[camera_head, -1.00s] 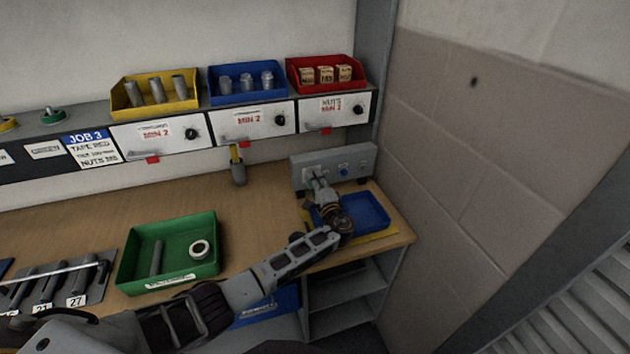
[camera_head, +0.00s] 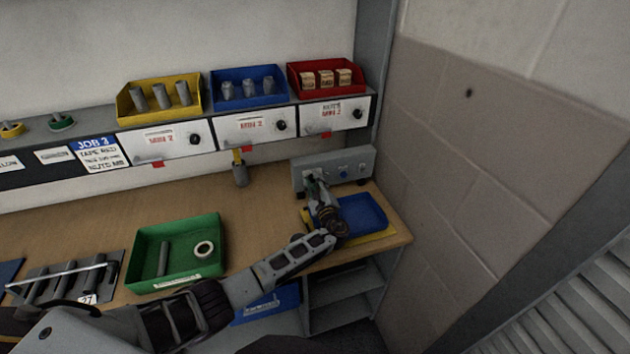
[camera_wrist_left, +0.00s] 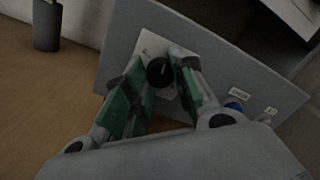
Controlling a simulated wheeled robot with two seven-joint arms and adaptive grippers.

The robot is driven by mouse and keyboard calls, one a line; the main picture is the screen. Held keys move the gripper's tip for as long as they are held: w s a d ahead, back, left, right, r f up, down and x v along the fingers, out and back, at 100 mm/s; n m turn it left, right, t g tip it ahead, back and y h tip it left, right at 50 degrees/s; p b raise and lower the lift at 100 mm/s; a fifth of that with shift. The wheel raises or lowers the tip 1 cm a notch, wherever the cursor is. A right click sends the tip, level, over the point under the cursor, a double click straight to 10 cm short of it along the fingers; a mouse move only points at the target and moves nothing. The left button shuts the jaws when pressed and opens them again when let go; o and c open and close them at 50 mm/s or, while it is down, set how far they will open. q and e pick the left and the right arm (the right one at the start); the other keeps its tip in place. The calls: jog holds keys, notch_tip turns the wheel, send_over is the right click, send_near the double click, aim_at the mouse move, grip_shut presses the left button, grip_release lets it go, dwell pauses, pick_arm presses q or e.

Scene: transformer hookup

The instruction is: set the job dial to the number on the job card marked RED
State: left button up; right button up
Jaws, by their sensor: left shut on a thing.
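The job dial (camera_wrist_left: 159,72) is a black knob with a pale pointer line on a white plate, on the face of a grey control box (camera_head: 357,160) at the back right of the bench. My left gripper (camera_head: 313,178) reaches the box's left part; in the left wrist view its green-padded fingers (camera_wrist_left: 161,78) are closed around the dial. The scale around the dial is mostly covered or too small to read. A job card (camera_head: 98,153) on the shelf front has a blue header reading JOB 3, with TAPE RED below; its lower lines are blurred. My right gripper is not in view.
A blue button (camera_head: 343,171) sits right of the dial. A blue tray (camera_head: 375,222) lies before the box, near my left forearm. A green tray (camera_head: 150,240) holds a rod and a ring. Drawers with small black knobs line the shelf. A wall stands at right.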

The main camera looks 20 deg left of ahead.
pick_arm(q)
jog(key=shift+m+p, duration=0.3)
jog(key=shift+m, duration=0.4)
jog(key=shift+f, duration=0.1)
jog(key=o, duration=1.1)
jog(key=shift+c, duration=0.2)
jog(key=shift+s+d, duration=0.1)
jog(key=v, duration=1.1)
jog(key=shift+s, duration=0.4)
jog(key=shift+d, duration=0.15)
